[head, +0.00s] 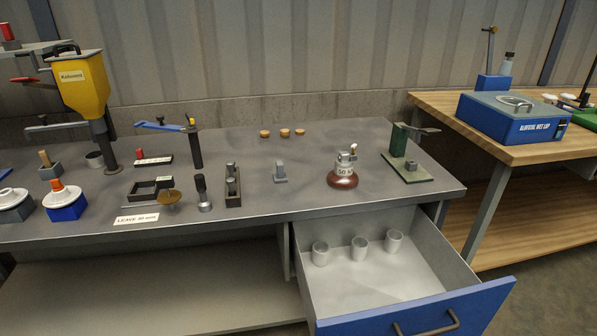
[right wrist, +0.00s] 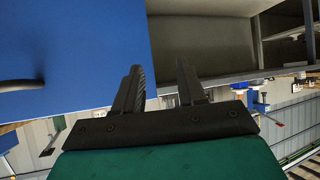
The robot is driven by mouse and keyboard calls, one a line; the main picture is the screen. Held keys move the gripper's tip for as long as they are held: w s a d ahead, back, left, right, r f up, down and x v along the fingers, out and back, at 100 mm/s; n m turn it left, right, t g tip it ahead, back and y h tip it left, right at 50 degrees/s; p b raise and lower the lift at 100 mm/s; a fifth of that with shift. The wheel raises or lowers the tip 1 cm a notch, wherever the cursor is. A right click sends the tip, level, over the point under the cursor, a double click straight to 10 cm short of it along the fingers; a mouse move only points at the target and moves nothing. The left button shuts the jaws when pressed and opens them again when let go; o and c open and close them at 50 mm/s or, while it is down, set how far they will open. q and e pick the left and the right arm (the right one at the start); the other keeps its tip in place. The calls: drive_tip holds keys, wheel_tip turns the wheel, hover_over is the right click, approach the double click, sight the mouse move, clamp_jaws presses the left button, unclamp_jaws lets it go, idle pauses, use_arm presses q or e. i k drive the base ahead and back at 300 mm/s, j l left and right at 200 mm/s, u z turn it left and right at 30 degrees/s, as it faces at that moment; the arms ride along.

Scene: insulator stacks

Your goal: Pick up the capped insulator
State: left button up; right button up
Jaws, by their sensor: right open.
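A white disc-shaped insulator with an orange cap (head: 59,192) sits in a blue block at the left end of the grey bench in the head view. A second white insulator (head: 12,198) stands left of it, partly cut by the picture edge; its top is too small to make out well. My right gripper (right wrist: 160,85) shows only in the right wrist view. Its two dark fingers are apart with nothing between them. My left gripper is in no view.
An open drawer (head: 418,312) with three pale cups juts out at the front right of the bench; its blue front (right wrist: 75,50) also fills the upper left of the wrist view. A yellow hopper (head: 80,82) stands behind the insulators. Several tools and fixtures cover the bench.

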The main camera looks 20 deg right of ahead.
sight(342, 178)
drive_tip(key=i+j+z, duration=0.1)
drive_tip(key=z, duration=0.25)
drive_tip(key=i+j+z, duration=0.1)
drive_tip(key=z, duration=0.25)
drive_tip(key=i+j+z, duration=0.1)
drive_tip(key=j+z, duration=0.15)
drive_tip(key=z, duration=0.15)
